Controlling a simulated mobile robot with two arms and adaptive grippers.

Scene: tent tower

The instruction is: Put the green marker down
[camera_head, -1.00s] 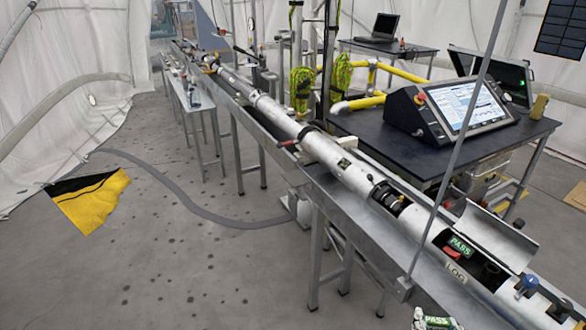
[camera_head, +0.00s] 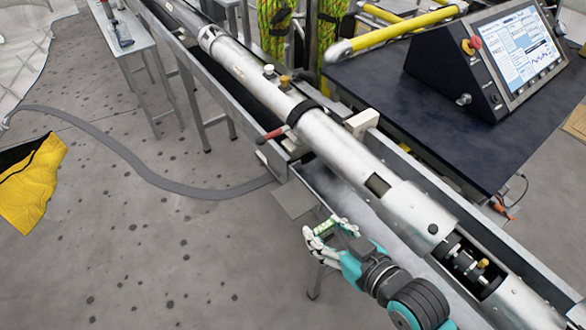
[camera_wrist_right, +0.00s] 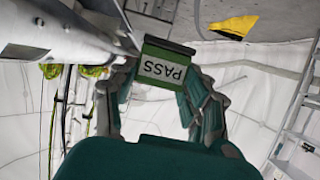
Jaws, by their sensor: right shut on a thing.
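The green marker (camera_head: 326,228) is a small green block between the fingers of my right gripper (camera_head: 322,238). In the right wrist view the marker (camera_wrist_right: 165,66) shows a white label reading PASS, upside down. The fingers of my right gripper (camera_wrist_right: 165,85) stand on both sides of it, shut on it. In the head view the gripper is beside the near side of the long metal tube's bench, and a gap to any surface below cannot be judged. My left gripper is not in view.
The long silver tube (camera_head: 335,150) lies along a metal trough, with an open section (camera_head: 468,262) at lower right. A dark table (camera_head: 400,110) with a control console (camera_head: 490,60) stands behind. A grey hose (camera_head: 150,178) and a yellow-black cloth (camera_head: 35,185) lie on the floor.

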